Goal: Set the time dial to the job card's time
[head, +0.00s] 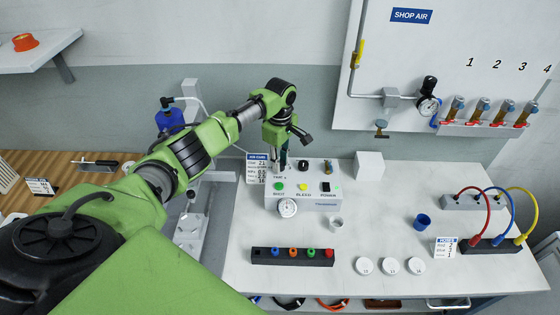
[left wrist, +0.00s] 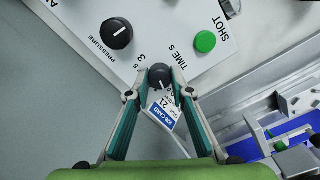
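The time dial (left wrist: 160,76) is a black knob with a pale pointer line, beside the "TIME s" print on the white dispenser panel (left wrist: 75,20). My left gripper (left wrist: 160,72) points at it, with one fingertip on each side of the knob. I cannot tell whether the fingertips press on it. In the head view my left gripper (head: 279,160) hides the dial. The job card (head: 257,170) stands at the panel's left; its figures are too small to read surely. It also shows partly hidden in the left wrist view (left wrist: 160,112). My right gripper is out of view.
The black pressure knob (left wrist: 116,33) and green SHOT button (left wrist: 205,41) are close by. A yellow BLEED button (head: 303,187), a round gauge (head: 288,208) and a white cup (head: 336,224) are nearby. A black rack (head: 262,257) with coloured parts lies in front.

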